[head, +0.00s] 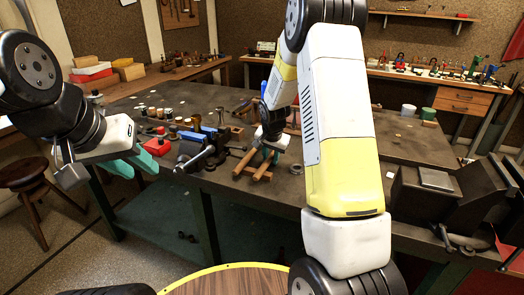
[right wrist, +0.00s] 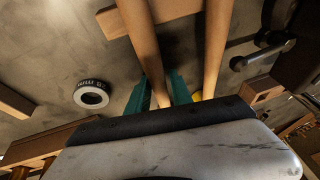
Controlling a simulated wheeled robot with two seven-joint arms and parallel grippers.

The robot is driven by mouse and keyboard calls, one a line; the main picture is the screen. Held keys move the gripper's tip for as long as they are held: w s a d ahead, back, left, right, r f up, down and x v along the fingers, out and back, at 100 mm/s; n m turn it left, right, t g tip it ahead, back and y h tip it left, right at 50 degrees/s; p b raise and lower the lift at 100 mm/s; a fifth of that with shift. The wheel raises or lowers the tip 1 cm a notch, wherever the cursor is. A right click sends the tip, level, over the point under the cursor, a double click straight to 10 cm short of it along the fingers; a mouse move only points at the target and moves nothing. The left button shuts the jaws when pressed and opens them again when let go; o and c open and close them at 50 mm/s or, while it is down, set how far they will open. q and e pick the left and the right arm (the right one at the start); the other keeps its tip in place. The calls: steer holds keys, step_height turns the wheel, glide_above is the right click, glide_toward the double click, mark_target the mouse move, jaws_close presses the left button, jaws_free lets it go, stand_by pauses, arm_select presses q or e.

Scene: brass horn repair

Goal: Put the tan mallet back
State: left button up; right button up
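Two tan wooden handles lie side by side in the head view, a front one (head: 264,170) and a back one (head: 245,161). In the right wrist view they show as a left handle (right wrist: 145,40) and a right handle (right wrist: 215,45). My right gripper (head: 268,150) is low over the bench, and its teal fingers (right wrist: 160,92) sit close on both sides of the left handle, seemingly the tan mallet's. No mallet head can be made out. My left gripper (head: 146,164) is open and empty, at the bench's left front edge.
A red block (head: 157,146) and a dark vise-like tool (head: 195,152) stand between my grippers. A dark anvil-like block (head: 425,200) is at the right.

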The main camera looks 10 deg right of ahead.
steer(key=d+v, duration=0.1)
steer(key=v, duration=1.1)
steer(key=s+a+r+n+t+y, duration=0.1)
steer(key=s+a+r+n+y, duration=0.15)
steer(key=s+r, duration=1)
steer(key=s+a+n, duration=0.2)
steer(key=s+n, duration=0.3)
steer(key=s, duration=1.1)
steer(key=shift+a+t, duration=0.3)
steer(key=shift+t, duration=0.1)
steer(key=shift+o, duration=0.4)
steer(key=shift+s, duration=0.1)
